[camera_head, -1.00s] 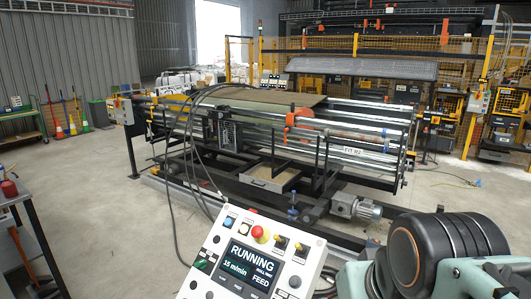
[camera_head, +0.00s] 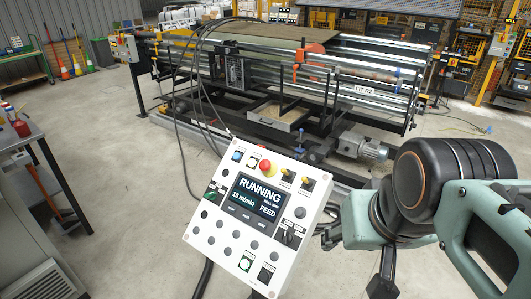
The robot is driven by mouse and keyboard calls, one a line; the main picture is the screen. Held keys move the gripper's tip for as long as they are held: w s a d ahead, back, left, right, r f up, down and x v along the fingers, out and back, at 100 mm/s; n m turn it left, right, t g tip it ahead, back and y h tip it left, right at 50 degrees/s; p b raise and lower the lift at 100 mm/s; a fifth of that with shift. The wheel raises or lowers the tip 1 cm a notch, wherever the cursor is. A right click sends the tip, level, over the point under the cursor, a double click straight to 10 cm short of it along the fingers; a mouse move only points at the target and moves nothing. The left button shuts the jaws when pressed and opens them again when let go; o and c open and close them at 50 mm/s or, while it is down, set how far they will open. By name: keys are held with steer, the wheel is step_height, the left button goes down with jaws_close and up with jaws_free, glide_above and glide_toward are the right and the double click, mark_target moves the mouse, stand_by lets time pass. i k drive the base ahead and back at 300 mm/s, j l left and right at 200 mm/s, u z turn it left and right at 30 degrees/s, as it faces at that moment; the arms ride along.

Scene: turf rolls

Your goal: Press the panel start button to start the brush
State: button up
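The control panel (camera_head: 212,222) is a tilted white box in the lower middle. Its dark screen (camera_head: 257,198) reads RUNNING, 15 m/min and FEED. A pale, green-tinted button (camera_head: 245,263) is near the bottom edge. Small labels are unreadable, so I cannot tell which button is the start button. My teal and black arm is right of the panel. Dark parts at its end (camera_head: 384,276) may belong to my gripper; its opening is unclear.
The roller machine (camera_head: 290,85) stands behind the panel, with black cables running down to it. A grey motor (camera_head: 362,146) sits low behind my arm. A table (camera_head: 30,135) with a red item is at the left edge. Open concrete floor lies between table and panel.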

mark_target(244, 263)
steer(key=u, duration=0.8)
steer(key=i+l+u, duration=0.1)
steer(key=i, duration=0.2)
steer(key=k, duration=0.55)
